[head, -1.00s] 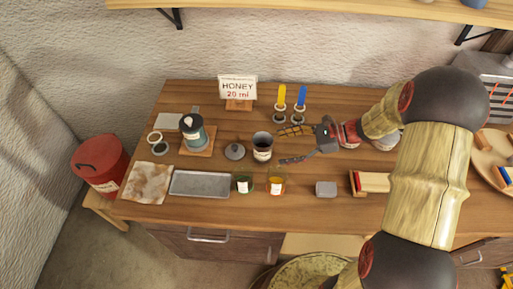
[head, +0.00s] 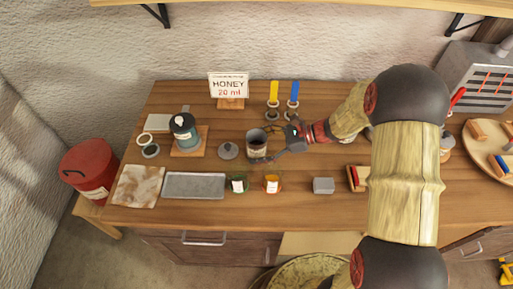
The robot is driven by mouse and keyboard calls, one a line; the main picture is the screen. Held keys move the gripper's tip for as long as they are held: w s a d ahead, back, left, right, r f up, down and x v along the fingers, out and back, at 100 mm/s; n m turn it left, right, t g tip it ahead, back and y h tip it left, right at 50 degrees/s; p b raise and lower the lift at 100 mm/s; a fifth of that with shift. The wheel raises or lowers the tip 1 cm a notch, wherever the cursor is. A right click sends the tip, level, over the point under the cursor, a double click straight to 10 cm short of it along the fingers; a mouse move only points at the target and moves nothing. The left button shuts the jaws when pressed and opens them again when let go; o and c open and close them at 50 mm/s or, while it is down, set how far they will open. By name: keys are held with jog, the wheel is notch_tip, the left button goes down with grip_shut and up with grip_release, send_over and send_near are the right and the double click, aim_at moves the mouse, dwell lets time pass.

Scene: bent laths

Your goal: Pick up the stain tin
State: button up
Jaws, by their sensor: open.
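The open metal tin with a pale label and dark contents (head: 257,148), which I take to be the stain tin, stands upright on the wooden workbench. My gripper (head: 264,146) comes in from the right with its fingers spread at the tin. The near finger passes by the tin's lower front side and the far finger is by its back right rim. Whether either finger touches the tin cannot be told. A grey round lid with a knob (head: 228,151) lies on the bench just left of the tin.
Behind stand yellow (head: 274,93) and blue (head: 294,93) upright pieces and a HONEY sign (head: 229,86). A metal tray (head: 194,186) and a black-topped teal canister (head: 185,131) are at left.

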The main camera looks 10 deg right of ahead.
jog(key=shift+c, duration=0.8)
jog(key=c, duration=1.3)
